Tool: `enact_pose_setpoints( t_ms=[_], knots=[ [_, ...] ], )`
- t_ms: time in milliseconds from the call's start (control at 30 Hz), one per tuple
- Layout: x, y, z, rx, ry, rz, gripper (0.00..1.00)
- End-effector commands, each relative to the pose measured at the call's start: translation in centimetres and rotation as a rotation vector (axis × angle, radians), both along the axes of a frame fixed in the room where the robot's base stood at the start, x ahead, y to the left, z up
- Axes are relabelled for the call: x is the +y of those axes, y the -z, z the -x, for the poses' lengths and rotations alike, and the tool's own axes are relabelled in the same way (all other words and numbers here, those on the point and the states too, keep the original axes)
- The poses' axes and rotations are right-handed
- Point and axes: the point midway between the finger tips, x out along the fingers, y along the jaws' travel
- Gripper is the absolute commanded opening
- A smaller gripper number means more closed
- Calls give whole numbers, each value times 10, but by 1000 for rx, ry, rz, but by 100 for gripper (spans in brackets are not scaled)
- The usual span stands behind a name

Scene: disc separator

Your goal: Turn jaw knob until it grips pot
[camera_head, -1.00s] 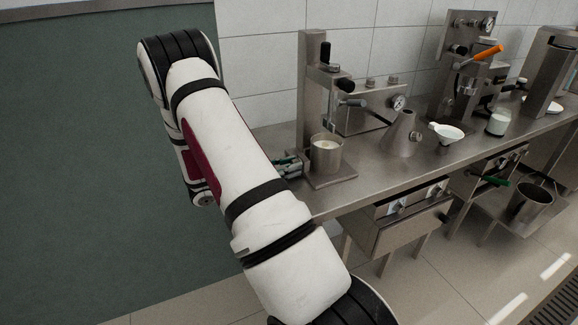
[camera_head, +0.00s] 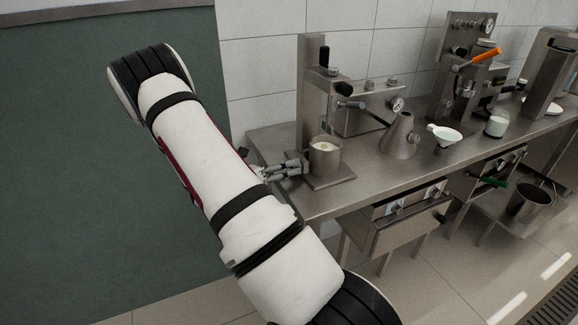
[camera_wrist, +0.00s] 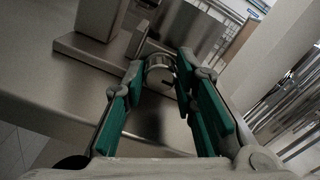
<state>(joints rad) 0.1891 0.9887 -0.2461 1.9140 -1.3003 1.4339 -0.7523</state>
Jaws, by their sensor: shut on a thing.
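The steel pot (camera_head: 325,160), with pale liquid inside, stands upright on the base plate (camera_head: 333,182) of the disc separator (camera_head: 313,90). The jaw knob (camera_wrist: 158,69) is a small round metal knob on the side of the jaw at the pot's left. My gripper (camera_wrist: 160,77) is shut on the jaw knob, with its green-padded fingers on either side of it. In the head view my gripper (camera_head: 293,167) reaches in from the left, close beside the pot. In the wrist view a curved metal wall, apparently the pot (camera_wrist: 180,25), shows beyond the knob. I cannot tell whether the jaw touches the pot.
A conical steel flask (camera_head: 399,137), a white funnel (camera_head: 444,134) and a cup of white liquid (camera_head: 497,123) stand farther right on the steel bench (camera_head: 265,145). A drawer unit (camera_head: 405,217) hangs below. My arm fills the space left of the bench.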

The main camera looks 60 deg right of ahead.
Motion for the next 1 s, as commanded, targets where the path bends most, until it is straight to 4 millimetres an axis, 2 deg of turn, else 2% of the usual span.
enact_pose_setpoints(
  t_ms=[400, 1000],
  knots=[
    [0, 1, -1, 228, -1, -139, 0],
    [0, 1, -2, 293, -1, -179, 0]
  ],
)
